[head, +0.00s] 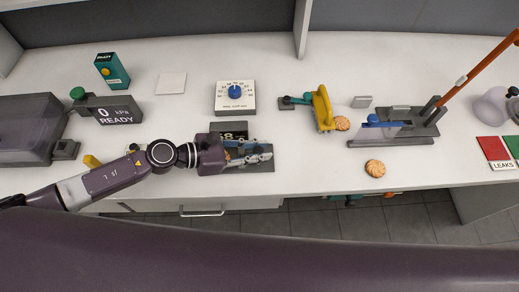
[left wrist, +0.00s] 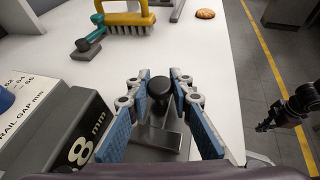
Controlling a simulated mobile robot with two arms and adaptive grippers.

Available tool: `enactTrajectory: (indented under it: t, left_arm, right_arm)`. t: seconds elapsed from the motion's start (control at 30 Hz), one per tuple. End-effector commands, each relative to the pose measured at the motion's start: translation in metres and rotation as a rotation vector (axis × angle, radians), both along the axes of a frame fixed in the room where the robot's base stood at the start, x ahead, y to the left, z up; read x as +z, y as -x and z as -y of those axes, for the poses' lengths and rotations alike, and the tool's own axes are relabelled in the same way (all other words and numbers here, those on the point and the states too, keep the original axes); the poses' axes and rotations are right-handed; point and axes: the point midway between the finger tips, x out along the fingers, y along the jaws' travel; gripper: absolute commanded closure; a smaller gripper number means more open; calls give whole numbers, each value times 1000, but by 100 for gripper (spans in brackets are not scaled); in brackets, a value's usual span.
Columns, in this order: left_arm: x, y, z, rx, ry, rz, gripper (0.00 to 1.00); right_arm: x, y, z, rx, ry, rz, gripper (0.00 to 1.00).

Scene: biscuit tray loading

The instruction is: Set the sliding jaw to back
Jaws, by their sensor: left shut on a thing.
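The gauge with the sliding jaw lies near the table's front edge. Its grey base (head: 262,166) and number display (head: 229,133) show in the head view, partly covered by my left gripper (head: 250,155). In the left wrist view, the dark round knob (left wrist: 158,86) stands on a grey metal block (left wrist: 157,138), which seems to be the sliding jaw. My left gripper (left wrist: 159,88) is shut on this knob, with a blue-padded finger on each side. The display (left wrist: 83,150) reads 8 mm at its visible end. A dark gripper, seemingly my right (left wrist: 285,112), hangs over the floor, its fingers unclear.
A rail gap dial (head: 235,96) stands behind the gauge. A yellow-handled brush (head: 323,108) and biscuits (head: 375,168) lie to the right, near a grey fixture with a blue-topped plate (head: 378,130). A READY display box (head: 113,110) stands left. The front right table strip is mostly clear.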

Motion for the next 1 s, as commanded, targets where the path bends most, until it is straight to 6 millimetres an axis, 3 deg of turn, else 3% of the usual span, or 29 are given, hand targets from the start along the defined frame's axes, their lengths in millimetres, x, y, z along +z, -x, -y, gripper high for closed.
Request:
enactTrajectory:
  t: [0.1,0.13,0.27,0.47,0.67,1.0]
  left_arm:
    - [3,2,7,-9,13,1,100]
    - [3,3,7,-9,13,1,77]
    - [3,2,6,-8,11,1,63]
    - [2,2,5,-7,9,0,62]
    - [4,5,-3,-5,6,-2,62]
    - [30,30,-60,-6,4,-5,62]
  right_arm:
    - [0,0,9,2,10,0,100]
    - [0,0,9,2,10,0,100]
    - [0,0,1,0,1,0,100]
    - [0,0,-14,-5,-16,1,100]
    - [0,0,-8,-1,-10,1,100]
    - [0,0,-7,-2,-8,0,100]
